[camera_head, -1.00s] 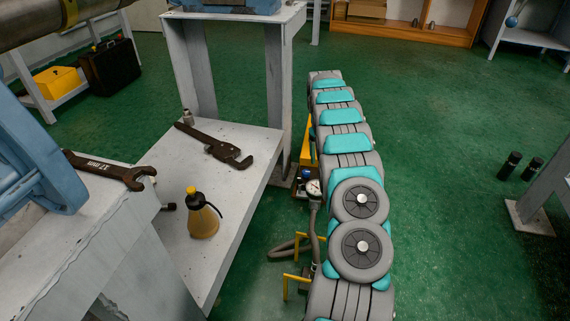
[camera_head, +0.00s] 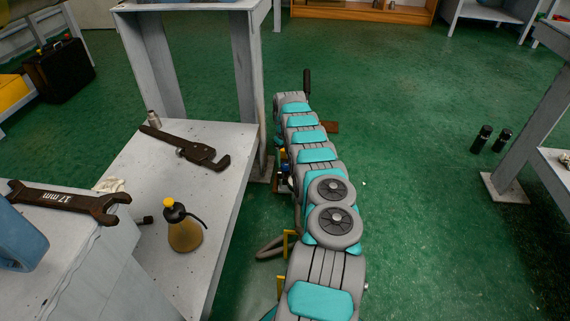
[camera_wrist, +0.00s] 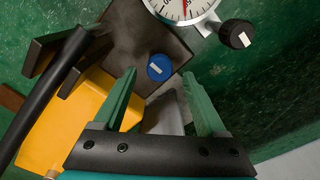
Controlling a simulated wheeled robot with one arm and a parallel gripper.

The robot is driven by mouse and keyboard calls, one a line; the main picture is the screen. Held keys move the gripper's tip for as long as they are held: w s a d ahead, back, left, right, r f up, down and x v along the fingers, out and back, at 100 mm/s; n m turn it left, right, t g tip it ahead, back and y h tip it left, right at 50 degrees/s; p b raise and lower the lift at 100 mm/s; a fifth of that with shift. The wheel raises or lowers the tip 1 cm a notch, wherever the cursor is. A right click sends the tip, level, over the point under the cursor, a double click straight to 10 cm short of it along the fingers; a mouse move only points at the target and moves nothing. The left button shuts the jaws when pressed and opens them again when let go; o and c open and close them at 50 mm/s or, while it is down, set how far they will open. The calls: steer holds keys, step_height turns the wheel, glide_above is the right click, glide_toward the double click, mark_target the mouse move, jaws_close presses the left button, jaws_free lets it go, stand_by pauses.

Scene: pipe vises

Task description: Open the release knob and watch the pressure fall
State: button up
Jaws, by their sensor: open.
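In the wrist view a yellow pump body (camera_wrist: 62,125) carries a dark block (camera_wrist: 140,45). A blue knob (camera_wrist: 160,67) with a white mark is on the block. A round white pressure gauge (camera_wrist: 183,8) with a red needle is cut off by the top edge; its reading is unclear. A black knob (camera_wrist: 237,36) with a white mark is beside the gauge. I cannot tell for certain which knob is the release knob. My gripper (camera_wrist: 158,78) is open with green fingers; the blue knob appears between the fingertips, with no contact visible. In the head view my arm hides most of the pump.
A long black lever (camera_wrist: 48,92) slants along the pump's left in the wrist view. In the head view a grey bench (camera_head: 215,225) left of my arm bears a pipe wrench (camera_head: 185,147) and an oil can (camera_head: 184,230).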

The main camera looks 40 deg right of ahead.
mark_target(285, 166)
steer(key=shift+f, duration=1.35)
jaws_close()
